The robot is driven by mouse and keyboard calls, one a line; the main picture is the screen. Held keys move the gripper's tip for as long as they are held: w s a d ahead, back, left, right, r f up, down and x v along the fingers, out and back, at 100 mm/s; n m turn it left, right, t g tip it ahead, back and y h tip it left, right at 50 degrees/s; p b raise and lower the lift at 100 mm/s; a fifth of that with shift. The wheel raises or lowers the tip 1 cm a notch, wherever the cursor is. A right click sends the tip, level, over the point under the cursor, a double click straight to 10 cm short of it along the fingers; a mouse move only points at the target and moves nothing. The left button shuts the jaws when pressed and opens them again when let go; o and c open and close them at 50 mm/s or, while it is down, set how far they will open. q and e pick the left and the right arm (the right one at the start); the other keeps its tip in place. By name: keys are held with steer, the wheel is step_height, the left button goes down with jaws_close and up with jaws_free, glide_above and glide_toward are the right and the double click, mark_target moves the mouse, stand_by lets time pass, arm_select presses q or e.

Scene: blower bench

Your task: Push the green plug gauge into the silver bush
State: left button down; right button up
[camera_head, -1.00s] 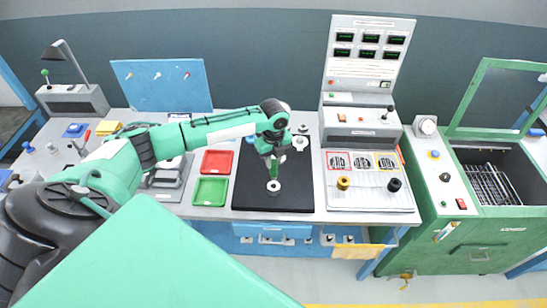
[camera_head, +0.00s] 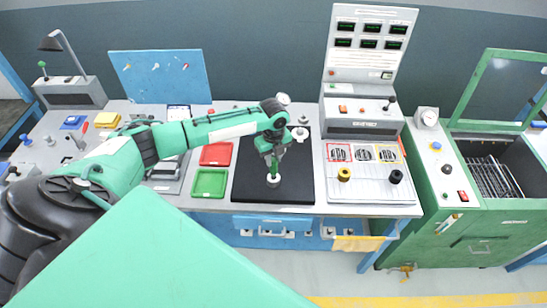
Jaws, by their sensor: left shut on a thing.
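My left gripper (camera_head: 272,154) is over the black mat (camera_head: 296,203), pointing down and shut on the green plug gauge (camera_head: 274,166). Most of the gauge is hidden by the fingers. The silver bush (camera_head: 273,182), a small pale ring, sits on the mat directly below the gauge. The gauge's lower end is at or just above the bush's mouth; at this size I cannot tell whether it has entered. My right gripper is not in view.
A red tray (camera_head: 216,154) and a green tray (camera_head: 209,183) lie left of the mat. Small silver parts (camera_head: 300,134) stand at the mat's back right. A test panel with a yellow knob (camera_head: 344,174) and a black knob (camera_head: 396,176) is to the right.

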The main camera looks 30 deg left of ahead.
arm_select(q)
steer(key=shift+f+b, duration=0.45)
steer(key=shift+f, duration=0.45)
steer(key=shift+f, duration=0.3)
stand_by(0.5)
steer(key=shift+f, duration=0.3)
steer(key=c, duration=1.1)
jaws_free()
steer(key=shift+c, duration=0.2)
steer(key=shift+r+b, duration=0.1)
steer(key=shift+b, duration=0.2)
